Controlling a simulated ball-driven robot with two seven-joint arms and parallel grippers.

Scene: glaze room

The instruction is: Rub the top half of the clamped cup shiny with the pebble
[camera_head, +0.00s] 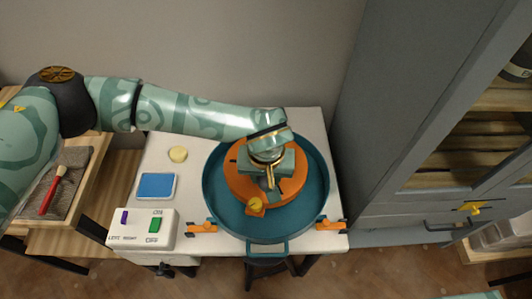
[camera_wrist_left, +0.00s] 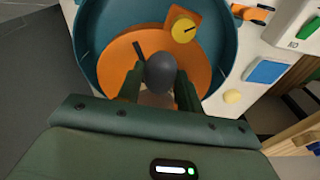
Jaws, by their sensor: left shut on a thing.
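My left gripper (camera_head: 268,180) is over the orange wheel head (camera_head: 295,193). In the left wrist view its two dark green fingers (camera_wrist_left: 160,88) are shut on a smooth dark grey pebble (camera_wrist_left: 161,72). A small pale tan patch shows between the fingers below the pebble; I cannot tell whether it is the cup. The clamped cup cannot be made out clearly in either view, and the gripper covers the middle of the wheel. Whether the pebble touches anything is not clear. A yellow clamp knob (camera_head: 255,204) sits at the wheel's near edge.
A teal basin (camera_head: 312,213) surrounds the wheel on a white table (camera_head: 310,117). A switch box (camera_head: 140,229), a blue pad (camera_head: 157,186) and a cream round piece (camera_head: 178,154) lie left. A red brush (camera_head: 53,191) lies farther left. A grey cabinet (camera_head: 385,120) stands right.

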